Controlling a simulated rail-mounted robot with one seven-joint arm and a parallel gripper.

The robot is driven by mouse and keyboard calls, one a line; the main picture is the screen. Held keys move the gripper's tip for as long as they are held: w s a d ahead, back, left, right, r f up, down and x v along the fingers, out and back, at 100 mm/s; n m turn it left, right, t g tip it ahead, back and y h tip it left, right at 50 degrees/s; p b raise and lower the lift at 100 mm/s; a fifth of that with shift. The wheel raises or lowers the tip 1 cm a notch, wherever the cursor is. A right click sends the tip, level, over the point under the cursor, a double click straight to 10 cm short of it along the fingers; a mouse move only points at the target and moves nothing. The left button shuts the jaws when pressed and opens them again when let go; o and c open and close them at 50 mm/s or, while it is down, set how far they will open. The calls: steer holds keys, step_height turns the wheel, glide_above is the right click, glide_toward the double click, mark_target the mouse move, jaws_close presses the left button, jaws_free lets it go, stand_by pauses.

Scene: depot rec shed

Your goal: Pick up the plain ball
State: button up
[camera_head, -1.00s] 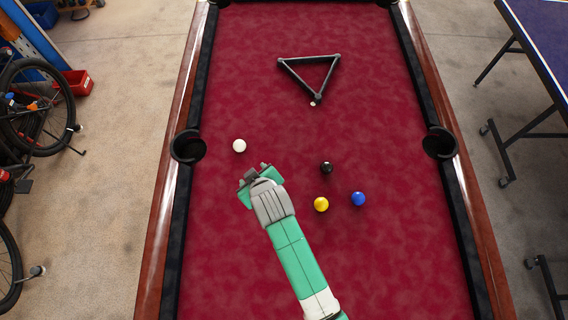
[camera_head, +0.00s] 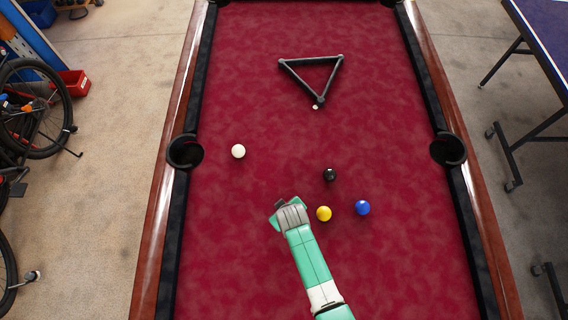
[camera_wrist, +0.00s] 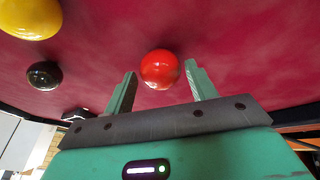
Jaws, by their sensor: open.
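A plain white ball (camera_head: 238,151) lies on the red cloth at the left of the table, apart from my gripper. A black ball (camera_head: 330,174) and a blue ball (camera_head: 363,208) are farther right.
Side pockets (camera_head: 185,151) and raised rails bound the cloth. The cloth at the left front is clear.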

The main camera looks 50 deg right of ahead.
steer(key=shift+w+d+f, duration=0.1)
steer(key=shift+w+f, duration=0.05)
steer(key=shift+f, duration=0.5)
steer(key=shift+c, duration=0.3)
steer(key=shift+r, duration=0.1)
steer(key=c, duration=0.7)
steer(key=shift+c, duration=0.2)
